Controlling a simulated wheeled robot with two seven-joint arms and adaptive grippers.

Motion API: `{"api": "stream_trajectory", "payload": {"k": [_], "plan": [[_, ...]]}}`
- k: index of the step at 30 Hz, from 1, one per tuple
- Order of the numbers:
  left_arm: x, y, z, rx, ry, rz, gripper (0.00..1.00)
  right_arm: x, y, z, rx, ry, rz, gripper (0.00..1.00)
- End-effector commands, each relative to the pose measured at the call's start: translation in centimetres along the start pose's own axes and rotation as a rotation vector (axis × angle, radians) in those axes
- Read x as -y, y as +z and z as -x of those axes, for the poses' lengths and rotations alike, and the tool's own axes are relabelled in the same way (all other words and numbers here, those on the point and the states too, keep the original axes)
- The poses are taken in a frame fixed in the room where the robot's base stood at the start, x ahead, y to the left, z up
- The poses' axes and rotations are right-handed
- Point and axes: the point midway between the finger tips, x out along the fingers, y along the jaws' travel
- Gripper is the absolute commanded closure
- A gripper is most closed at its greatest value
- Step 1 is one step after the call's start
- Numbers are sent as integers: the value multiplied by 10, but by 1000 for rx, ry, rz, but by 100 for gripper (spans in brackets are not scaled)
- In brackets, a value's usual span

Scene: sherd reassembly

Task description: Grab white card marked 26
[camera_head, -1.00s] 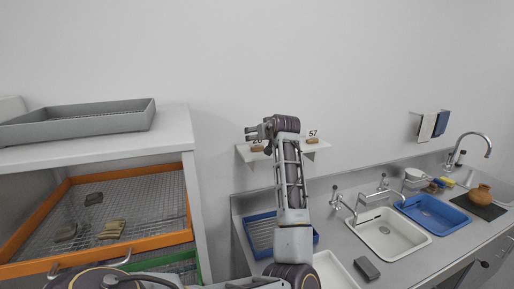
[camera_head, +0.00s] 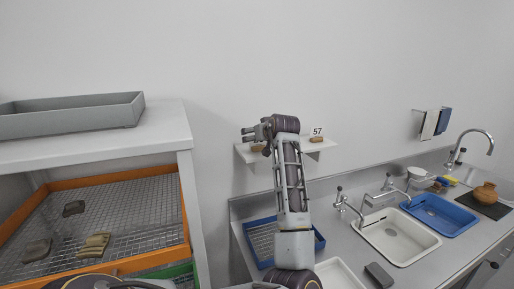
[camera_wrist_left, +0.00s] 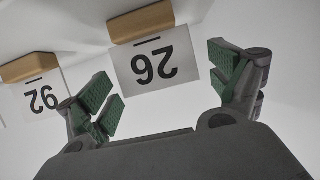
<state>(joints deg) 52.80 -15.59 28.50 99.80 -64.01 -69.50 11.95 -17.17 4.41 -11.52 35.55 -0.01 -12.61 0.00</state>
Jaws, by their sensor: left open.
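The white card marked 26 (camera_wrist_left: 155,63) shows upside down in the left wrist view, set in a wooden block (camera_wrist_left: 141,21). My left gripper (camera_wrist_left: 165,90) is open, with its green-padded fingers on either side of the card and the card not gripped. In the head view my left gripper (camera_head: 250,134) is at the left end of the small wall shelf (camera_head: 243,153), and it hides the card there. My right gripper is not in view.
In the head view a card marked 57 (camera_head: 317,132) stands at the shelf's right. Below are a blue rack (camera_head: 262,246) and a sink (camera_head: 398,240).

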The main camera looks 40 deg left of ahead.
Motion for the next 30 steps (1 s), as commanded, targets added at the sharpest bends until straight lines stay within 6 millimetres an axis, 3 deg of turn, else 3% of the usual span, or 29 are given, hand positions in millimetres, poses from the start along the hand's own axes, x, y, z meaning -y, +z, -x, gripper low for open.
{"api": "stream_trajectory", "payload": {"k": [11,21,30], "plan": [[0,-1,0,0,0,0,8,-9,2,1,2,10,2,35],[0,0,0,0,0,0,48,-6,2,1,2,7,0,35],[0,-1,0,0,0,0,48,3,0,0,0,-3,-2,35]]}}
